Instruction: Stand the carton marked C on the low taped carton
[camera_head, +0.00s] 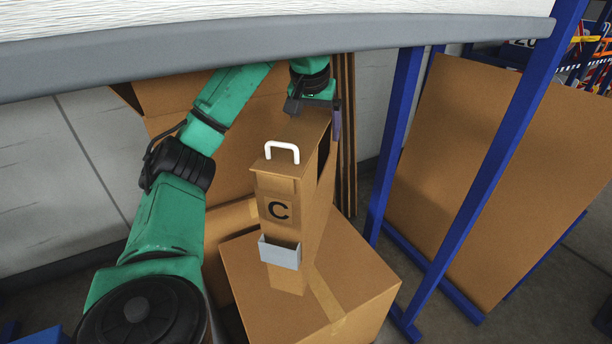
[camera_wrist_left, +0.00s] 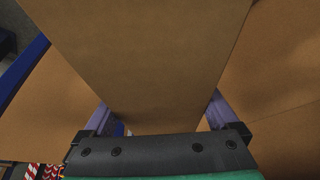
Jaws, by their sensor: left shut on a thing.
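The carton marked C (camera_head: 297,185) is a narrow, deep brown box with a white handle on top, a black C and a grey pocket on its front. It looks upright over the low taped carton (camera_head: 365,285), its lower front edge over that top near the tape. I cannot tell whether it touches. My left gripper (camera_head: 318,112) is shut on the carton's far upper end; one purple finger shows on its right side. In the left wrist view the fingers (camera_wrist_left: 160,108) stand on both sides of the brown carton (camera_wrist_left: 140,50). My right gripper is out of view.
A grey-edged white shelf (camera_head: 280,40) crosses above, close over my left wrist. Blue rack posts (camera_head: 395,130) and a large brown panel (camera_head: 475,170) stand to the right. Another brown carton (camera_head: 185,95) is behind my left arm. Floor shows at the lower right.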

